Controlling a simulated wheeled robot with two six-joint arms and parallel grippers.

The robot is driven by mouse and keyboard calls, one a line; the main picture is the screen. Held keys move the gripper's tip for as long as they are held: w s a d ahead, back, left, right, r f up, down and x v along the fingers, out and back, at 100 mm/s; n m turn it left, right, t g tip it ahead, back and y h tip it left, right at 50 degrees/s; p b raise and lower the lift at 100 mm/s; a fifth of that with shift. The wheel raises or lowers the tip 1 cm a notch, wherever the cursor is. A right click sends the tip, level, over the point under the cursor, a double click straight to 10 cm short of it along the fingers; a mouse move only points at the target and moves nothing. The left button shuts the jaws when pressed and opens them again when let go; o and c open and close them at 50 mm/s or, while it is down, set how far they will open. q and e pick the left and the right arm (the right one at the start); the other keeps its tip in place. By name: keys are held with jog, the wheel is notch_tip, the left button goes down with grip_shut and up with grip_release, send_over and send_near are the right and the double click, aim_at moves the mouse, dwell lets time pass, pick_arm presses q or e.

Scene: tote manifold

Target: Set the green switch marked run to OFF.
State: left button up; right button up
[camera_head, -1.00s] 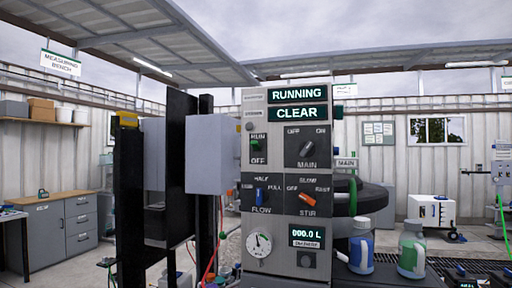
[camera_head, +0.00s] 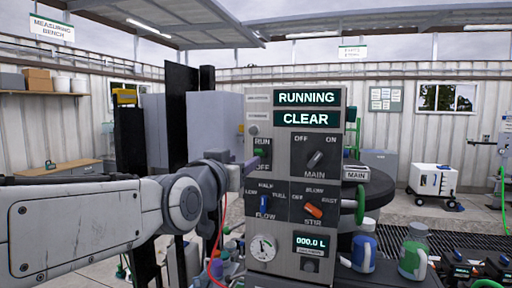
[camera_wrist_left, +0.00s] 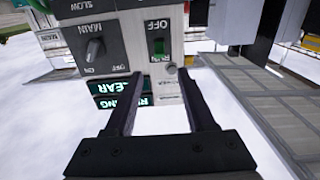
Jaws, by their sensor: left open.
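The control panel (camera_head: 283,225) stands in the middle of the head view. Its green switch (camera_head: 259,153) is at the upper left, between the labels RUN above and OFF below; a finger partly covers this area. My left gripper (camera_head: 257,162) is in front of the switch, reaching in from the left. The wrist view shows the panel upside down, with the green switch (camera_wrist_left: 159,46) beyond and between the open, empty fingers (camera_wrist_left: 160,73). Contact with the switch cannot be told. The displays read RUNNING (camera_head: 307,98) and CLEAR. My right gripper is not in view.
The grey MAIN knob (camera_head: 315,159) is right of the switch. The blue FLOW lever (camera_head: 264,204) and orange STIR knob (camera_head: 313,210) are below. A gauge (camera_head: 262,247) is lower left. Bottles (camera_head: 363,247) stand at the right, and a grey box (camera_head: 214,125) is behind left.

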aim_at(258, 154)
pick_arm(q)
jog(key=p+x, duration=0.4)
jog(key=x, duration=0.4)
jog(key=shift+w+d+f, duration=0.1)
jog(key=shift+w, duration=0.1)
jog(key=shift+w+d+f, duration=0.1)
jog(key=shift+w+d, duration=0.05)
jog(key=shift+w, duration=0.35)
grip_shut()
jog(key=shift+f, duration=0.1)
